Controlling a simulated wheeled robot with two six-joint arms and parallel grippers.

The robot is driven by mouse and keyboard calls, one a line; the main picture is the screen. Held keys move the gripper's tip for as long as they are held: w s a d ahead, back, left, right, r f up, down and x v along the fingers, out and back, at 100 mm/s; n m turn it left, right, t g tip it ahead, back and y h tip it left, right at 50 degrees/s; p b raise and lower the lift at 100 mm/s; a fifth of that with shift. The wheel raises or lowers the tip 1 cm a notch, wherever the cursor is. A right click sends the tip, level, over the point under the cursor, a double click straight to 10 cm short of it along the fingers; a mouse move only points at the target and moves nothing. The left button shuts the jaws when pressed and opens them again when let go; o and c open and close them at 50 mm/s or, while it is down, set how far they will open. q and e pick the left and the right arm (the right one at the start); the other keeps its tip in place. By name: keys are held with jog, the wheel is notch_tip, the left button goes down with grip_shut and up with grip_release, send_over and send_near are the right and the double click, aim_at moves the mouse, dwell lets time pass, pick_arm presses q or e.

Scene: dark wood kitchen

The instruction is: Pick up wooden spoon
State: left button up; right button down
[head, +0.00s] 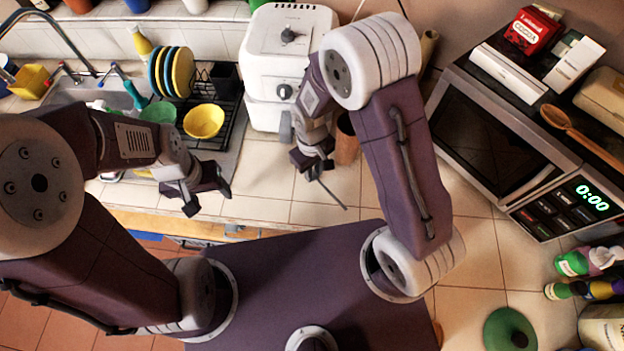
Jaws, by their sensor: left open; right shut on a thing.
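A wooden spoon (570,125) lies on top of the microwave (497,135) at the right, its bowl toward the back and its handle running to the right edge. My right gripper (312,168) is over the counter in front of the white air fryer, far left of this spoon. It is shut on a thin dark rod (330,193), which slants down to the right; what the rod belongs to I cannot tell. My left gripper (208,196) is open and empty, over the counter's front edge near the sink.
A brown cylinder (347,140) stands right beside my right gripper. The air fryer (287,60) is behind it. A dish rack with a yellow bowl (204,121) and plates is at the left. Boxes crowd the microwave top. Tiled counter before the microwave is partly clear.

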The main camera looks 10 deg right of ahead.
jog(key=shift+w+a+f, duration=0.1)
jog(key=shift+w+f, duration=0.1)
jog(key=shift+w, duration=0.15)
notch_tip(320, 180, down, 4)
jog(key=b, duration=0.4)
jog(key=shift+s+f, duration=0.1)
jog(key=shift+f, duration=0.05)
jog(key=shift+r, duration=0.2)
jog(key=shift+f, duration=0.1)
jog(key=c, duration=1.6)
grip_release()
jog(key=shift+f, duration=0.1)
jog(key=shift+c, duration=0.2)
jog(key=o, duration=0.4)
